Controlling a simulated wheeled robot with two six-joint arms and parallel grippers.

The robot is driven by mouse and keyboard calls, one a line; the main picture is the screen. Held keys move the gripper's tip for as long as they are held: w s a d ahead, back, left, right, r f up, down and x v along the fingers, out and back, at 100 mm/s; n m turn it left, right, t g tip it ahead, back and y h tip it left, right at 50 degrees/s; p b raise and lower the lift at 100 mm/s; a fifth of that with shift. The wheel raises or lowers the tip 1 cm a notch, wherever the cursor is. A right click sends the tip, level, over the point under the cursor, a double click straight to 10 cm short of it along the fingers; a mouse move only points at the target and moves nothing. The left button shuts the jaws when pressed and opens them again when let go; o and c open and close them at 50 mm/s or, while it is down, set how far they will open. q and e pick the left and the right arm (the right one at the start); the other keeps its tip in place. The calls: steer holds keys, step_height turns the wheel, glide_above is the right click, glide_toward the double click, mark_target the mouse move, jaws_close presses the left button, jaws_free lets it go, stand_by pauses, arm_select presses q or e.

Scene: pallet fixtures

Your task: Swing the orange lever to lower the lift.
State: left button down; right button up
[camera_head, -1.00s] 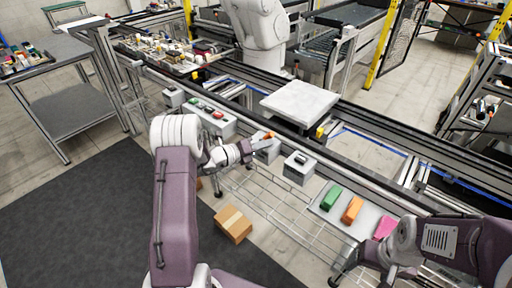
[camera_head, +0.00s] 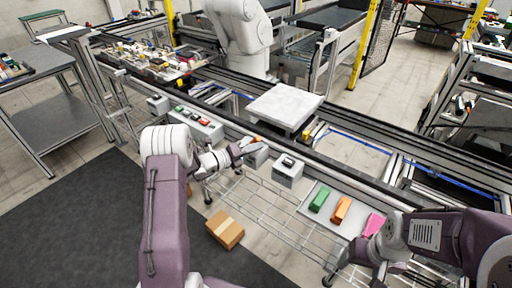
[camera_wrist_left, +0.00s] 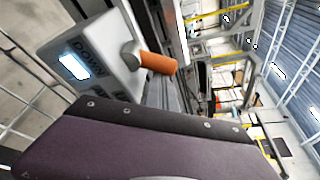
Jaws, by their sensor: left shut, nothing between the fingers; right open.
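The orange lever (camera_wrist_left: 157,63) sticks out from a round pivot on a grey control box (camera_wrist_left: 92,58) in the left wrist view. The box reads "DOWN" beside a lit white-blue panel (camera_wrist_left: 74,66). In the head view the lever (camera_head: 256,139) shows only in part, at my left gripper (camera_head: 244,147). That gripper is shut and empty, with its tips close to the lever; I cannot tell whether they touch. The lift's pale square plate (camera_head: 285,104) stands over the conveyor behind the box. My right gripper (camera_head: 381,271), at lower right, is open; its fingers are hard to make out.
Another grey box (camera_head: 288,170) stands right of the lever box, and a button box (camera_head: 196,124) stands to its left. A tray (camera_head: 312,219) carries green, orange and pink blocks. A carton (camera_head: 225,229) lies below. A white robot arm (camera_head: 243,40) stands behind the conveyor.

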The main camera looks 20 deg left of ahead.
arm_select(q)
steer(key=shift+a+r, duration=0.1)
steer(key=shift+r, duration=0.05)
steer(key=shift+w+a+r+n+h+p, duration=0.1)
steer(key=shift+a+r+n+h+p, duration=0.15)
steer(key=shift+n+p, duration=0.3)
steer(key=shift+w+a+r+n+h+p, duration=0.1)
steer(key=shift+r+n+h+p, duration=0.1)
steer(key=shift+n+p, duration=0.3)
steer(key=shift+w+a+r+n+t+h+p, duration=0.15)
steer(key=shift+a+n+t+h+p, duration=0.1)
steer(key=shift+n, duration=0.4)
steer(key=shift+a+r+n+t+h+p, duration=0.1)
steer(key=shift+a+n+t+p, duration=0.15)
steer(key=shift+n, duration=0.35)
steer(key=shift+w+a+r+n, duration=0.1)
steer(key=shift+a+n, duration=0.15)
steer(key=shift+n, duration=0.65)
steer(key=n, duration=0.1)
steer(key=a+n+t, duration=0.1)
steer(key=n, duration=0.1)
steer(key=shift+w+a+h, duration=0.15)
steer(key=shift+w+h, duration=0.1)
steer(key=shift+h, duration=0.15)
steer(key=shift+w+a+n+t, duration=0.15)
steer(key=shift+a+n+t, duration=0.15)
steer(key=shift+a, duration=0.3)
